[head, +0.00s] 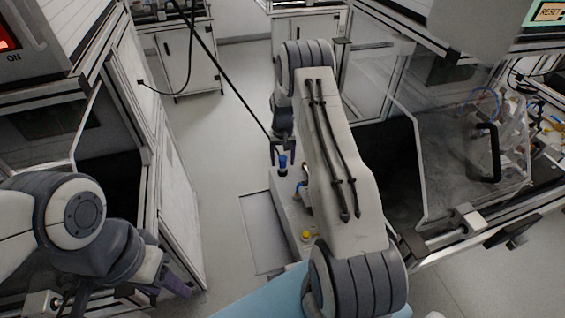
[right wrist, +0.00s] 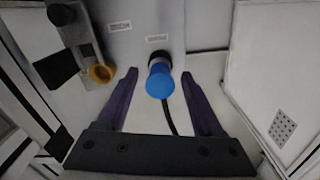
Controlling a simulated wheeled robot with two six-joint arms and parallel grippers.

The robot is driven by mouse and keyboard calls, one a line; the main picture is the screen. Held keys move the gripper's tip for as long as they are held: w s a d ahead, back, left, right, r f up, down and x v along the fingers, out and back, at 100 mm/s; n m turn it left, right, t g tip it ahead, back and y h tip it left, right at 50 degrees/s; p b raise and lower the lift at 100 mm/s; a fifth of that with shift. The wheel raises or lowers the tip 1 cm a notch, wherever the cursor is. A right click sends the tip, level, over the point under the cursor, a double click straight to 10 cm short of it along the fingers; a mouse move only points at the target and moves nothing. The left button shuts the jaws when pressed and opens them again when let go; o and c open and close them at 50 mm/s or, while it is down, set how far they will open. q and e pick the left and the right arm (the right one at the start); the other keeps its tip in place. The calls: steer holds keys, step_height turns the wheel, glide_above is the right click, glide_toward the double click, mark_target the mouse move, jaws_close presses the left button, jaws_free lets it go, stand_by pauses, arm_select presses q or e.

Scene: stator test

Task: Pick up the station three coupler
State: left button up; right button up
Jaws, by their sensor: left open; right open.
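A blue round-ended coupler (right wrist: 160,82) with a dark collar and a black cable beside it shows in the right wrist view. It sits against a pale panel with small labels that I cannot read, so I cannot tell its station number. My right gripper (right wrist: 159,76) is open, one purple finger on each side of the coupler, with gaps on both sides. In the head view the blue coupler (head: 283,162) stands on a pale unit just below my right gripper (head: 277,148). My left gripper (head: 172,285) is at lower left, partly hidden by its own arm, away from the coupler.
A yellow-orange ring fitting (right wrist: 101,74) and a dark knob (right wrist: 62,14) sit left of the coupler in the right wrist view. Framed machine cabinets flank the aisle in the head view. A clear door with a black handle (head: 487,152) stands at right. Grey floor (head: 215,160) lies open between.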

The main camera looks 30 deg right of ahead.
steer(key=shift+f, duration=0.9)
jaws_close()
steer(key=shift+r, duration=0.1)
